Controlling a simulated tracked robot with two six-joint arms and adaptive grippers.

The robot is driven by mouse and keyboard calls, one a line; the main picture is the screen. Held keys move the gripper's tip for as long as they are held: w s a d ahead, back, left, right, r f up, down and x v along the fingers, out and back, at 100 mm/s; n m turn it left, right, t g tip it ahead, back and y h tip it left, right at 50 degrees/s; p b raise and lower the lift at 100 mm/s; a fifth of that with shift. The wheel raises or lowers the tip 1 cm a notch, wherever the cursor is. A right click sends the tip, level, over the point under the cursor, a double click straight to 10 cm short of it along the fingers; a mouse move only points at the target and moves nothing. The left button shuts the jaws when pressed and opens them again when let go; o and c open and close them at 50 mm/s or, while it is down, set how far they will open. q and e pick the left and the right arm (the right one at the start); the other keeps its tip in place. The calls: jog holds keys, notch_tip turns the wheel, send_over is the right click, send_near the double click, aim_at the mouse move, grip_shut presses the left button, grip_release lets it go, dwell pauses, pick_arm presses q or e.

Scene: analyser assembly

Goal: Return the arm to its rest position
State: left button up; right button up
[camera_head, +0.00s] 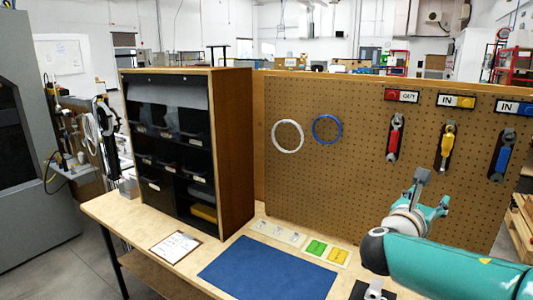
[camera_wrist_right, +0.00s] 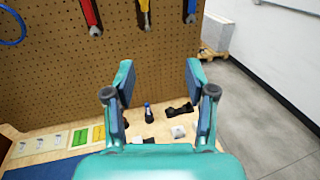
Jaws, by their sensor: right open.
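My right gripper (camera_head: 428,192) hangs in front of the right part of the pegboard, above the bench, with its teal arm coming in from the lower right. In the right wrist view my right gripper (camera_wrist_right: 160,82) shows its two teal fingers spread wide apart, with nothing between them. The fingers stay apart from the small parts on the bench beyond. My left gripper and left arm do not show in the head view.
The pegboard (camera_head: 340,190) carries a white ring (camera_head: 275,136), a blue ring (camera_head: 314,128) and red, yellow and blue tools. A dark cabinet (camera_head: 235,150) stands left. A blue mat (camera_head: 265,272) lies on the bench. A small blue-black part (camera_wrist_right: 148,114) and white block (camera_wrist_right: 178,131) stand nearby.

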jog(key=s+a+f+m+g+y, duration=0.1)
jog(key=s+a+f+g+y, duration=0.15)
jog(key=f, duration=0.85)
jog(key=s+a+f+m+g+y, duration=0.1)
jog(key=s+a+f+g+y, duration=0.15)
jog(key=f, duration=0.85)
jog(key=s+a+f+m+g+y, duration=0.2)
jog(key=a+f+y, duration=0.15)
jog(key=f, duration=0.75)
jog(key=s+a+f+m+g+y, duration=0.2)
jog(key=s+a+f+m+y, duration=0.2)
jog(key=s+f+m, duration=0.7)
jog(key=s+a+f+m+g+y, duration=0.2)
jog(key=s+a+f+m+y, duration=0.2)
jog(key=s+a+f+m, duration=0.5)
jog(key=s+f+m, duration=0.2)
jog(key=s+m, duration=0.2)
jog(key=shift+s+m+g+y, duration=0.3)
jog(key=shift+s+m+y, duration=0.05)
jog(key=shift+m, duration=0.05)
